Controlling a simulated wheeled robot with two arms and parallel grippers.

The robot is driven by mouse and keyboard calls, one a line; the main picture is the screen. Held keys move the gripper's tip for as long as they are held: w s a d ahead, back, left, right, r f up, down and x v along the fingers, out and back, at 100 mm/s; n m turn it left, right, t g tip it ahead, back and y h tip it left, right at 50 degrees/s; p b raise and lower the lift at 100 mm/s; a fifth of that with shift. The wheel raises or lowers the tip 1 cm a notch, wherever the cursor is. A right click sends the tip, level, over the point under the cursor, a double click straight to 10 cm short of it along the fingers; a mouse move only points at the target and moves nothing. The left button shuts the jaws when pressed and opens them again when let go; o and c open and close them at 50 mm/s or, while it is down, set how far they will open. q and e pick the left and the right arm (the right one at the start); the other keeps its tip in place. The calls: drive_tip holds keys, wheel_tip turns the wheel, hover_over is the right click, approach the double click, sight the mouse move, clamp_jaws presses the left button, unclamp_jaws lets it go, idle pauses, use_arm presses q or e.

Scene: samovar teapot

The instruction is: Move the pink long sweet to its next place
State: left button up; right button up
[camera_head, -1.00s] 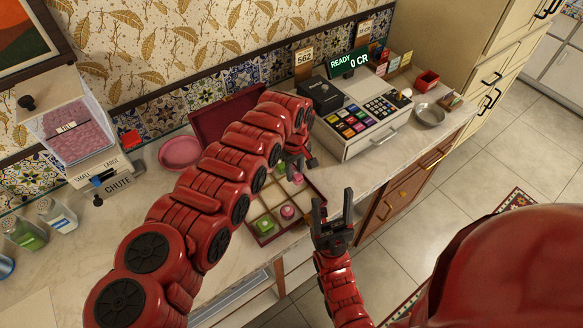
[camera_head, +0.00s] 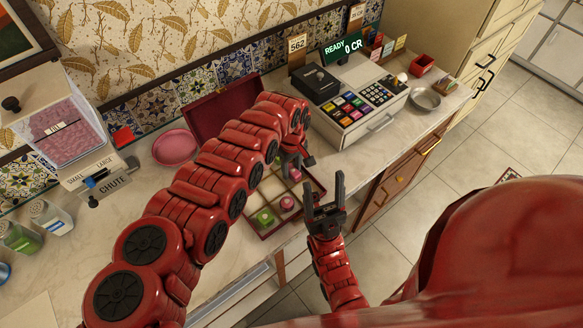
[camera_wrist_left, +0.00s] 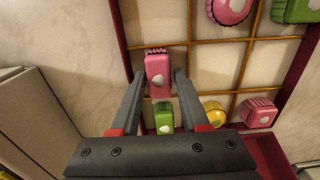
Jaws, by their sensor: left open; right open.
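The pink long sweet (camera_wrist_left: 157,75) lies in a compartment at the edge of the divided sweet box (camera_wrist_left: 128,55) in the left wrist view. My left gripper (camera_wrist_left: 157,80) is open, with one finger on each side of this sweet and small gaps showing. A green long sweet (camera_wrist_left: 164,118) lies just below it in that view, also between the fingers. In the head view my left gripper (camera_head: 297,167) is low over the box's far part and partly hides it. My right gripper (camera_head: 324,184) is open and empty, in front of the box's right side.
The box also holds a pink round sweet (camera_wrist_left: 232,8), a green square one (camera_wrist_left: 296,10), a yellow one (camera_wrist_left: 214,113) and a pink square one (camera_wrist_left: 258,112). Its dark red lid (camera_head: 225,108) stands open behind. A pink dish (camera_head: 174,147) and cash register (camera_head: 360,110) stand nearby.

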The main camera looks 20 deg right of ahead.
sight(292, 169)
use_arm(q)
drive_tip(key=shift+w+r, duration=0.1)
drive_tip(key=shift+r, duration=0.4)
wheel_tip(292, 169, up, 11)
drive_tip(key=b, duration=0.2)
drive_tip(key=shift+b, duration=0.4)
